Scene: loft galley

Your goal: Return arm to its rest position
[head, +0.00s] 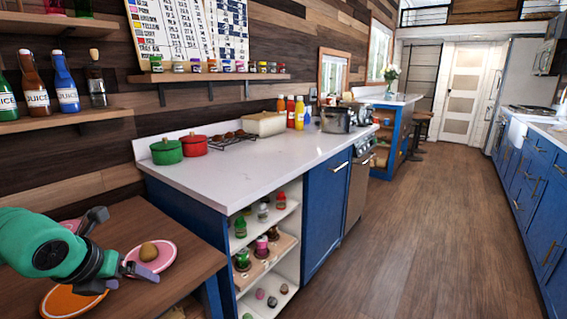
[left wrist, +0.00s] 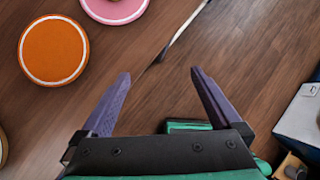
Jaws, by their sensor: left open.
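My left arm comes in at the lower left of the head view, and its gripper (head: 130,280) is over the wooden table (head: 195,262). In the left wrist view the two purple fingers stand wide apart with nothing between them (left wrist: 161,75). The gripper is close to a pink plate (head: 165,246) with a round brown item (head: 148,251) on it. An orange plate (head: 58,303) lies partly under the arm; it also shows in the left wrist view (left wrist: 54,50). My right gripper is not in view.
A white counter (head: 250,174) over blue cabinets stands beyond the table, with a green pot (head: 166,152), a red pot (head: 194,146) and bottles on it. Open shelves below hold small jars. A shelf with juice bottles (head: 66,84) hangs at left. The wooden floor (head: 430,240) at right is clear.

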